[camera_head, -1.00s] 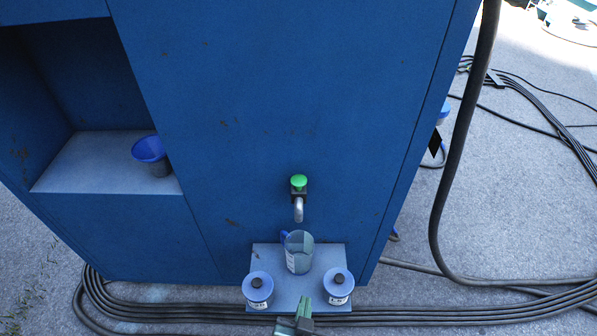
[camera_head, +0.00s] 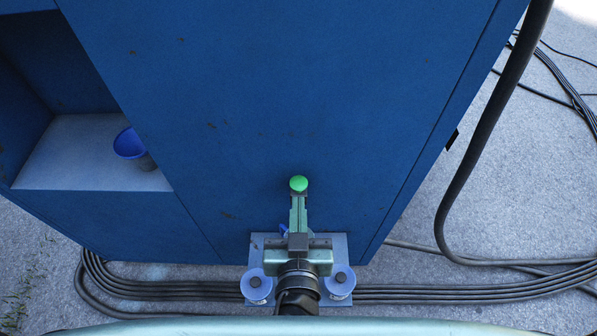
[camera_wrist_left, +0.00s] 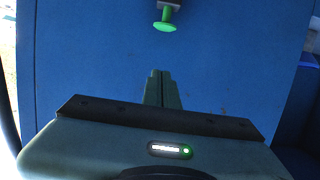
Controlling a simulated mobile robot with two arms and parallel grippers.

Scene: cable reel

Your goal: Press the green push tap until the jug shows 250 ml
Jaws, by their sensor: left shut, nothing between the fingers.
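The green push tap (camera_head: 299,183) sits on the front of the blue cabinet, and it also shows at the top of the wrist view (camera_wrist_left: 165,26). My left gripper (camera_head: 298,197) is shut and empty, its fingertips just below the green cap in the head view. In the wrist view the shut fingertips (camera_wrist_left: 161,73) point at the cap, with blue panel showing between. The jug is mostly hidden behind my left gripper; only its blue handle (camera_head: 284,230) shows. Its level and scale cannot be read. My right gripper is not in view.
The jug's grey shelf (camera_head: 341,248) also holds two blue-lidded containers, left (camera_head: 256,284) and right (camera_head: 340,280). A blue cup (camera_head: 129,143) stands in the cabinet recess at left. Black cables (camera_head: 430,292) run along the floor, and a thick hose (camera_head: 470,165) hangs at right.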

